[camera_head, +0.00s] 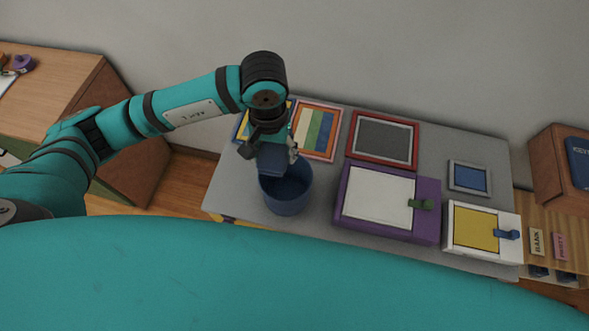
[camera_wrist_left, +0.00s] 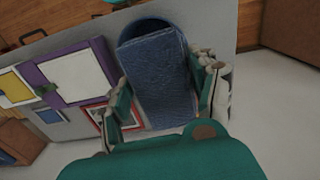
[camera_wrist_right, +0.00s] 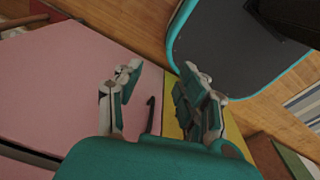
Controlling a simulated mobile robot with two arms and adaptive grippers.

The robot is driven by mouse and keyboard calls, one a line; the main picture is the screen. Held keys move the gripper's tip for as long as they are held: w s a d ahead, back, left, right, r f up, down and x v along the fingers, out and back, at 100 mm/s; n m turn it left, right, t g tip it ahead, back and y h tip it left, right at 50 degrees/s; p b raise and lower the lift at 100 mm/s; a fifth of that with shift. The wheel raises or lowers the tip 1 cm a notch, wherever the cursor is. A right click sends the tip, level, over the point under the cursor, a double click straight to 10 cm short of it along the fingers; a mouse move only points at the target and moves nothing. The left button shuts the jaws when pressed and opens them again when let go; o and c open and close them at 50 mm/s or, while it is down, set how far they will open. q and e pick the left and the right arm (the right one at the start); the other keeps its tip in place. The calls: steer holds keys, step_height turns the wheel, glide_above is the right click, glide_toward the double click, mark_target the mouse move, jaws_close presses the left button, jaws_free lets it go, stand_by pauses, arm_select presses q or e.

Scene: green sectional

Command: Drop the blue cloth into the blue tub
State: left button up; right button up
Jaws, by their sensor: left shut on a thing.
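The blue tub (camera_head: 287,196) stands near the left front of the grey table. The blue cloth (camera_head: 272,158) is a flat dark blue piece just above the tub's back rim. My left gripper (camera_head: 272,146) is shut on the cloth. In the left wrist view the cloth (camera_wrist_left: 158,78) lies between the fingers of the left gripper (camera_wrist_left: 165,105) and covers most of the tub, whose rim (camera_wrist_left: 145,24) shows beyond it. I cannot tell whether the cloth touches the rim. My right gripper (camera_wrist_right: 160,95) shows only in the right wrist view, with its fingers apart and nothing between them.
On the grey table (camera_head: 228,190), right of the tub, are a purple-framed box (camera_head: 345,215), a white-framed yellow box (camera_head: 470,228), a red frame (camera_head: 384,138) and a grey frame with blue (camera_head: 468,178). A striped panel (camera_head: 318,130) lies behind the tub. A wooden cabinet (camera_head: 140,150) stands left.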

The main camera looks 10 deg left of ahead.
arm_select(q)
steer(key=shift+d+f, duration=0.1)
steer(key=shift+f, duration=0.35)
step_height(320, 180, down, 4)
steer(key=shift+s+r+b, duration=0.1)
steer(key=shift+b, duration=0.65)
steer(key=shift+f, duration=0.6)
arm_select(e)
steer(key=shift+s+a+f, duration=0.15)
steer(key=shift+s+f, duration=0.05)
steer(key=shift+f, duration=0.2)
steer(key=shift+s+a+f, duration=0.15)
steer(key=shift+f, duration=0.2)
arm_select(q)
steer(key=o, duration=1.1)
steer(key=shift+o, duration=0.2)
steer(key=shift+r, duration=0.1)
step_height(320, 180, up, 12)
steer(key=shift+f, duration=0.1)
